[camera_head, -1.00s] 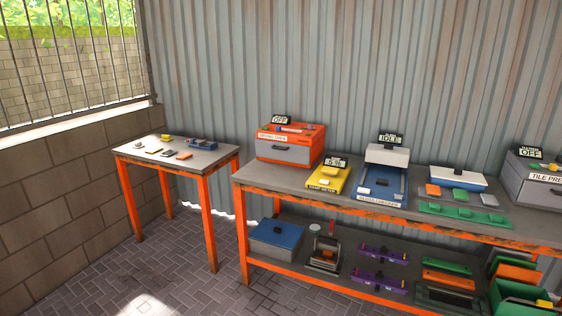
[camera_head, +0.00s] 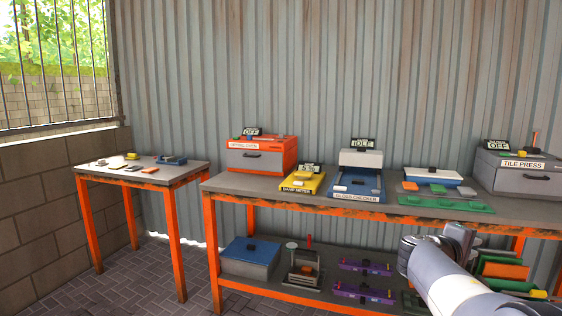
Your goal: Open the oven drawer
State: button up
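The oven is an orange box with a grey drawer front (camera_head: 256,160) and a dark handle, standing at the left end of the long bench. Its drawer looks shut. A small sign on top of the oven (camera_head: 285,141) reads OFF. My arm (camera_head: 450,280) shows at the lower right, in front of the bench and well to the right of the oven. I cannot make out my gripper's fingers, so its opening cannot be told. Nothing hides the oven.
The long bench (camera_head: 380,211) also holds a yellow damp meter (camera_head: 302,183), a blue gloss checker (camera_head: 357,185), green trays (camera_head: 445,204) and a grey tile press (camera_head: 525,172). Its lower shelf holds a blue-lidded box (camera_head: 250,257) and purple parts. A small table (camera_head: 145,175) stands left.

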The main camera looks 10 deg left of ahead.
aim_at(266, 160)
jog(key=i+j+u, duration=0.15)
jog(key=i+u, duration=0.5)
jog(key=u, duration=0.15)
jog(key=i+u, duration=0.4)
jog(key=i+l+u, duration=0.1)
jog(key=i+l, duration=0.3)
jog(key=i, duration=0.25)
jog(key=i+l, duration=0.5)
jog(key=i, duration=0.15)
jog(key=i+l+u, duration=0.15)
jog(key=i+l, duration=0.3)
jog(key=i, duration=0.2)
